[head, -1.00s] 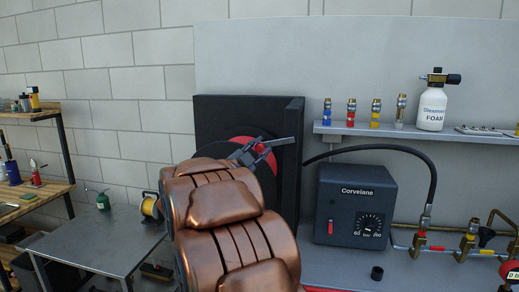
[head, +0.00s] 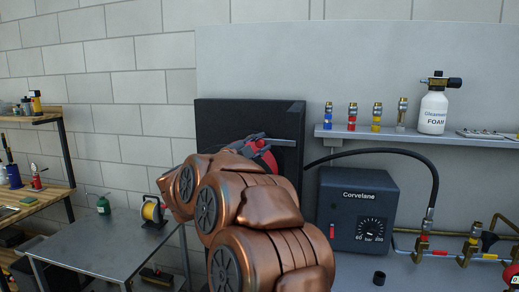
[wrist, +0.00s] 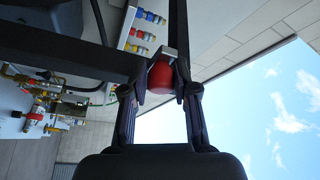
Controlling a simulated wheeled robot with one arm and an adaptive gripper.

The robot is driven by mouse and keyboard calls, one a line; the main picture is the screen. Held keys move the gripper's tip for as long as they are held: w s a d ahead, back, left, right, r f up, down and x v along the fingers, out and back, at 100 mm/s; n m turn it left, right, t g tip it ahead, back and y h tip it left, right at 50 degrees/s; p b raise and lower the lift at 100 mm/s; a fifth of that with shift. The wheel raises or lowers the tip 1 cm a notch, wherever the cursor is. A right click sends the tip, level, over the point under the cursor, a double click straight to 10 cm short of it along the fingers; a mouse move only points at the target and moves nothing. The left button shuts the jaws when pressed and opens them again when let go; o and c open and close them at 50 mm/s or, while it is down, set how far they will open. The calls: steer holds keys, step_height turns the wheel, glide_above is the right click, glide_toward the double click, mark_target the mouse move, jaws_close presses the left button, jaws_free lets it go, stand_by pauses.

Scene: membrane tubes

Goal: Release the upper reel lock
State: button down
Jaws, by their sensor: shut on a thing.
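A black reel housing (head: 222,120) stands against the grey back panel in the head view. A red part shows at its front beside my gripper (head: 262,142), mostly hidden behind my copper arm. In the wrist view my gripper (wrist: 160,85) has its two dark fingers closed on a rounded red knob (wrist: 161,77), which I take to be the upper reel lock. The knob sits between the fingertips, against a dark bar (wrist: 75,66). The head view does not show the grip itself clearly.
A dark Corvelane control box (head: 358,210) stands right of the reel, with a black hose (head: 400,153) arching above it. A shelf (head: 420,136) holds coloured nozzles and a foam bottle (head: 433,110). A metal table (head: 95,245) with a yellow reel (head: 150,211) is at left.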

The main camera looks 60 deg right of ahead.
steer(key=shift+r, duration=0.4)
steer(key=c, duration=1.2)
jaws_free()
steer(key=shift+o, duration=1.3)
steer(key=shift+f, duration=0.2)
steer(key=shift+f, duration=0.1)
steer(key=shift+w+a, duration=0.1)
steer(key=shift+a, duration=0.25)
steer(key=a+f, duration=0.1)
steer(key=a, duration=1)
steer(key=shift+w+f, duration=0.35)
steer(key=shift+w, duration=0.05)
